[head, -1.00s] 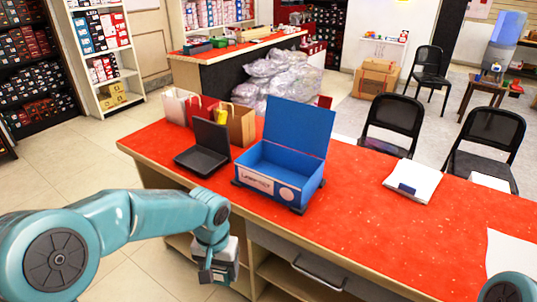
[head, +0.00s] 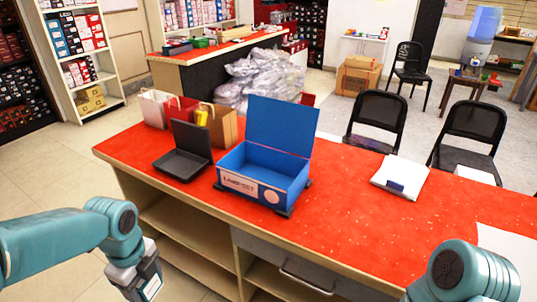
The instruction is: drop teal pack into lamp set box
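The blue lamp set box (head: 262,187) stands on the red counter with its lid raised at the back and white lettering on its front. The part of its inside that shows looks empty; the front wall hides some of the floor. My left gripper (head: 146,284) is low at the left, in front of the counter and well apart from the box. A small teal and white patch shows at its end; I cannot tell whether that is a pack or part of the gripper. I make out no teal pack elsewhere. My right arm shows at the lower right, its gripper out of view.
A black open case (head: 181,163) stands just left of the box, with paper bags (head: 222,127) behind it. White papers (head: 400,174) with a dark card lie to the right on the red counter (head: 350,215). Counter between box and papers is clear. Black chairs (head: 470,135) stand behind.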

